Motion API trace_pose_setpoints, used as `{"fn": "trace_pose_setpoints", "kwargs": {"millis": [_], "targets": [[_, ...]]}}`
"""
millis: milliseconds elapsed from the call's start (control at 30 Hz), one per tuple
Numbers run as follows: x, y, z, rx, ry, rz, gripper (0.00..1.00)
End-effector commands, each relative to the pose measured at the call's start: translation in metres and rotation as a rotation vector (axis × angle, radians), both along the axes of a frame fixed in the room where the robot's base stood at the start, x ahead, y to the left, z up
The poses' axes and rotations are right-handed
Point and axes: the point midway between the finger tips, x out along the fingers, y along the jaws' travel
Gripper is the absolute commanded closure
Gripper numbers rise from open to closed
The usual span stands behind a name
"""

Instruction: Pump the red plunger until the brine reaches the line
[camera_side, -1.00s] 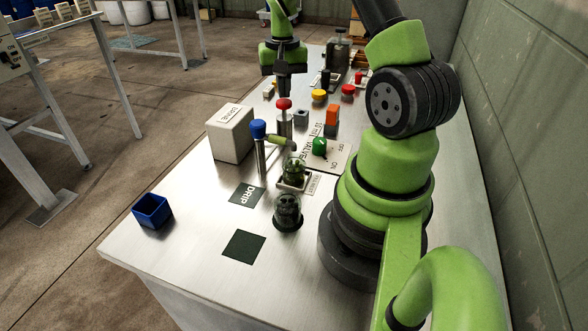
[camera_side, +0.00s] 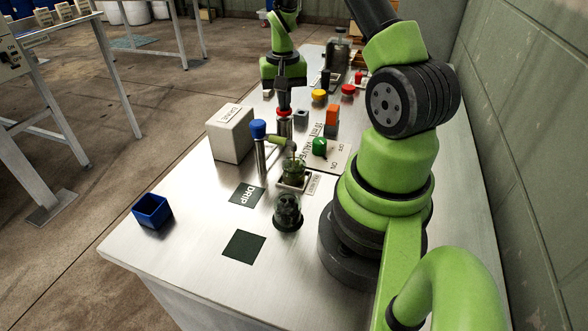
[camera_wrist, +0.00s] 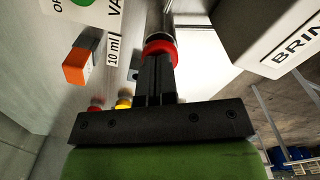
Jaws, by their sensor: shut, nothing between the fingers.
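The red plunger (camera_side: 284,112) tops a short metal pump cylinder (camera_side: 285,127) beside the white box. My gripper (camera_side: 284,107) is shut and empty, pointing down with its fingertips on the plunger's top. In the wrist view the fingers reach the red plunger (camera_wrist: 160,47), partly hiding it. A small glass jar with green contents (camera_side: 293,170) stands in a tray under the spout (camera_side: 279,141). A thin line shows above the jar. The fill line and brine level are too small to tell. The white box is labelled BRINE in the wrist view (camera_wrist: 290,35).
A blue-topped post (camera_side: 258,130) stands just in front of the plunger, with a green valve knob (camera_side: 319,147) to the right. A dark jar (camera_side: 287,212), DRIP plate (camera_side: 247,195) and blue bin (camera_side: 152,211) are nearer. An orange block (camera_side: 332,116) stands behind right.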

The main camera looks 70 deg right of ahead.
Motion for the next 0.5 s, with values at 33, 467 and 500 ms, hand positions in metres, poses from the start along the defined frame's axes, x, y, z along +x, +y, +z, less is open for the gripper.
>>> {"fn": "trace_pose_setpoints", "kwargs": {"millis": [33,467,500], "targets": [[-0.0003,0.0004,-0.0021,0.002,0.001,-0.001,1.0],[0.0,0.0,0.0025,0.0,0.0,0.0,1.0],[0.0002,-0.0001,0.005,-0.001,0.0,0.001,1.0]]}}
